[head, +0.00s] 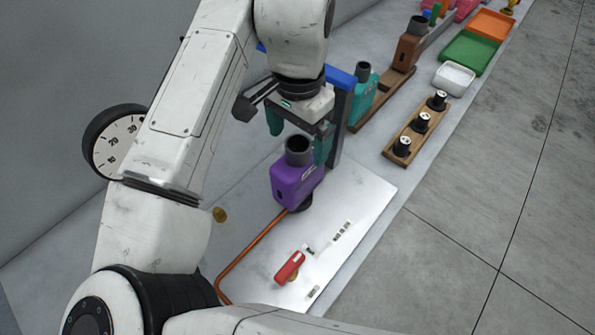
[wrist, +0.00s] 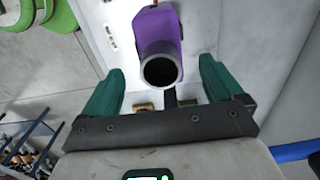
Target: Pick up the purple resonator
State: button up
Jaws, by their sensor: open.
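The purple resonator (head: 292,186) stands upright on the pale plate at the near end of the bench. It has a grey round pipe opening on top. My gripper (head: 298,135) is open just above it, with teal fingers. In the wrist view the purple resonator (wrist: 159,32) and its dark pipe mouth lie ahead of and between the two open fingers of my gripper (wrist: 160,82). No contact between fingers and resonator shows. The resonator's far side is hidden.
A blue-topped frame (head: 341,78) stands right behind my gripper. A teal resonator (head: 362,98) and a brown one (head: 409,50) stand farther back. A wooden rack (head: 416,133) holds black pieces. A red piece (head: 290,267) and copper pipe (head: 248,250) lie nearer. The floor at right is clear.

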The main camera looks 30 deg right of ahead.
aim_at(298, 174)
jog(key=shift+f+p, duration=0.5)
jog(key=shift+f, duration=2.05)
jog(key=shift+w+r, duration=0.1)
jog(key=c, duration=1.1)
